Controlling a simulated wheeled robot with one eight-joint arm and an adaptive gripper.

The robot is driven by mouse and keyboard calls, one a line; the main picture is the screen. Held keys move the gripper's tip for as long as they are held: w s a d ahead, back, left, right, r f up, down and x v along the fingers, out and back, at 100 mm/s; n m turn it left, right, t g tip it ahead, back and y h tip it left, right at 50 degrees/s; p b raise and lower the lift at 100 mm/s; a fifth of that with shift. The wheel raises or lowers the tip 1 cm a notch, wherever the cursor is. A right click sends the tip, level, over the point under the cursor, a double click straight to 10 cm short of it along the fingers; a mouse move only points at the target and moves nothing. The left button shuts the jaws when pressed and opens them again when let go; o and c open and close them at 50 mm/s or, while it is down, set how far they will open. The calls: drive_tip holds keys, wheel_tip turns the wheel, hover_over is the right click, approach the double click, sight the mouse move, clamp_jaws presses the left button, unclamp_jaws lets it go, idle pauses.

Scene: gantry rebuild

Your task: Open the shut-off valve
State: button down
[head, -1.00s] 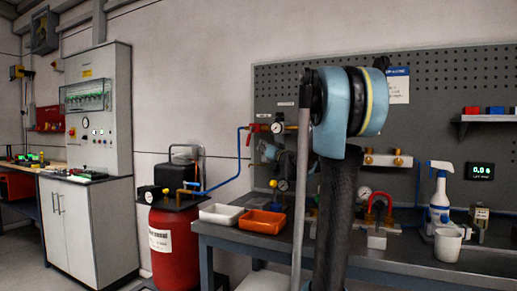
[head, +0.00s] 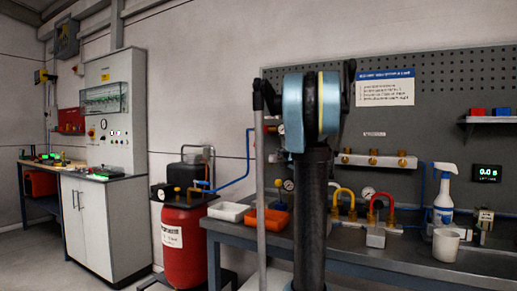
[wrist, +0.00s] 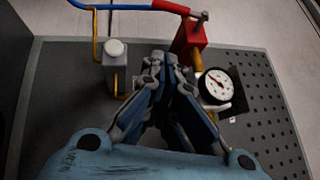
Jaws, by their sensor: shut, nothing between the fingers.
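In the wrist view, a red valve block (wrist: 190,38) with a red lever-like bar (wrist: 172,7) above it stands at the top, right of centre. The bar's left end meets a blue hose (wrist: 108,7); whether they join, I cannot tell. A round white gauge (wrist: 215,86) sits just below the block. My gripper (wrist: 166,62) is shut and empty, its fingertips below and left of the red block, apart from the bar. In the head view my arm hides the gripper and most of the valve; only part of a gauge (head: 280,128) shows beside it.
In the wrist view, a grey box with a white knob (wrist: 116,48) stands left of my fingers, against the perforated board (wrist: 265,105). In the head view, the workbench (head: 350,252) holds an orange tray (head: 268,222), a spray bottle (head: 443,200) and a white cup (head: 446,245).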

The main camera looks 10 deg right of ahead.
sight(257, 138)
drive_tip(key=s+a+x, duration=0.1)
drive_tip(key=a+x, duration=0.1)
drive_tip(key=x, duration=1.1)
drive_tip(key=shift+a+r, duration=0.25)
drive_tip(key=shift+a, duration=0.2)
drive_tip(key=shift+w+a+f, duration=0.15)
